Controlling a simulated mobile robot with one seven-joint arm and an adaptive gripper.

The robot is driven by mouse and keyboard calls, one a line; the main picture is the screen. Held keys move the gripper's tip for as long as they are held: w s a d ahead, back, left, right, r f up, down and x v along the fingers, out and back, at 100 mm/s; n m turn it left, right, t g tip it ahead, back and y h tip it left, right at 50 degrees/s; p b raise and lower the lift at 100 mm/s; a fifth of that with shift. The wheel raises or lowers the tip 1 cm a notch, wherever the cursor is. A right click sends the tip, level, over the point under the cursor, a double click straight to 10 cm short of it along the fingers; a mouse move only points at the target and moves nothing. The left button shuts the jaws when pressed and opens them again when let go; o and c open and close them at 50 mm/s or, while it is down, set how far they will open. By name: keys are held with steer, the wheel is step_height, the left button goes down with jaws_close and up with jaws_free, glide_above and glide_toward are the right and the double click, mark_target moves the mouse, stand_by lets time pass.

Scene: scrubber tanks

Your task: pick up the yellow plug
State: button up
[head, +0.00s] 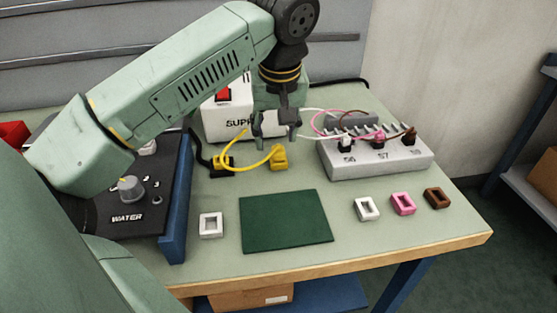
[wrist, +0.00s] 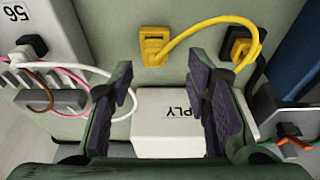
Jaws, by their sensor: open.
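A yellow cable with a yellow connector at each end lies on the bench behind the green mat. One end is a yellow block (head: 279,157), which shows upper middle in the wrist view (wrist: 153,45). The other end is a yellow plug (head: 222,162) at a black base, upper right in the wrist view (wrist: 242,48). I cannot tell which end the task names. My gripper (head: 275,130) is open and empty, pointing down above the bench near the yellow block. In the wrist view the fingers (wrist: 160,85) are apart, with both yellow ends beyond their tips.
A white supply box (head: 228,118) stands behind my gripper. A grey numbered socket strip (head: 375,162) with white, pink and brown leads is to the right. A black WATER control panel (head: 125,195) is at left. The green mat (head: 286,222) is bare; small coloured frames lie around it.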

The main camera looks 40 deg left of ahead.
mark_target(279, 149)
steer(key=b+x, duration=0.2)
steer(key=x, duration=0.1)
steer(key=b+x, duration=0.1)
steer(key=x, duration=0.1)
steer(key=shift+w+d, duration=0.2)
steer(key=shift+w, duration=0.15)
steer(key=shift+r, duration=0.1)
steer(key=shift+c, duration=0.5)
jaws_close()
